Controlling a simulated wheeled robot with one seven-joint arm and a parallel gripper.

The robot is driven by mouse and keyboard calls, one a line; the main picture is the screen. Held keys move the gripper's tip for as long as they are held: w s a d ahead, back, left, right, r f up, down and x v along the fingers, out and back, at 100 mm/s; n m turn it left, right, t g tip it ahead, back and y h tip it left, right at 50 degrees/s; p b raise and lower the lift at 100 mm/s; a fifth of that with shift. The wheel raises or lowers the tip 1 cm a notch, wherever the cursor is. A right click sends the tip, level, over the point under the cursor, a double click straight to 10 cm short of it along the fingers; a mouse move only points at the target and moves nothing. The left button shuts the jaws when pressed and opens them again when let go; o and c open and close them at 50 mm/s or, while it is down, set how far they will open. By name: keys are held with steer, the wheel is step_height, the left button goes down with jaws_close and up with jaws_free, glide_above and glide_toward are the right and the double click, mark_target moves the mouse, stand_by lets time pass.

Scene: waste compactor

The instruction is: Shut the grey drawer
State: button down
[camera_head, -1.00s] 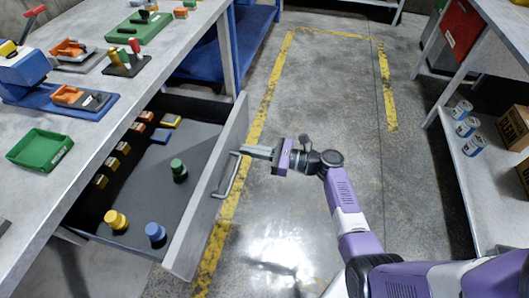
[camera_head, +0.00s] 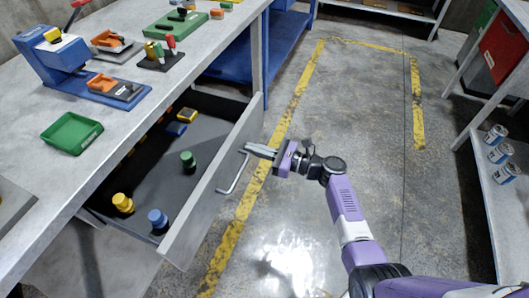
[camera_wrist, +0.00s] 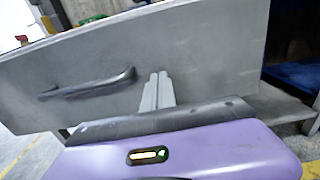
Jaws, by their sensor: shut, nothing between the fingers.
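The grey drawer (camera_head: 216,190) is partly open under the left workbench. Its front panel, with a bar handle (camera_head: 234,174), faces right toward my arm. The drawer front (camera_wrist: 200,50) and the handle (camera_wrist: 90,86) also show in the wrist view. My gripper (camera_head: 249,149) is shut and empty, its fingers pointing left at the drawer front near the far end of the handle. In the wrist view the closed fingertips (camera_wrist: 158,80) lie against the panel to the right of the handle; I cannot tell for sure whether they touch it.
Inside the drawer stand a green (camera_head: 188,160), a yellow (camera_head: 123,203) and a blue piece (camera_head: 158,218), with other small pieces behind. The grey workbench (camera_head: 130,120) is above. The floor (camera_head: 350,120) to the right is clear, up to a shelf (camera_head: 480,180) with cans.

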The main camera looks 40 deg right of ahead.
mark_target(188, 137)
steer(key=b+x, duration=0.9)
steer(key=x, duration=1.5)
steer(key=shift+f+b, duration=0.15)
steer(key=shift+b, duration=0.15)
steer(key=shift+w+a, duration=0.25)
steer(key=shift+w, duration=0.15)
steer(key=shift+w+a+r+b, duration=0.1)
steer(key=shift+w+r+b, duration=0.05)
steer(key=shift+r+b, duration=0.2)
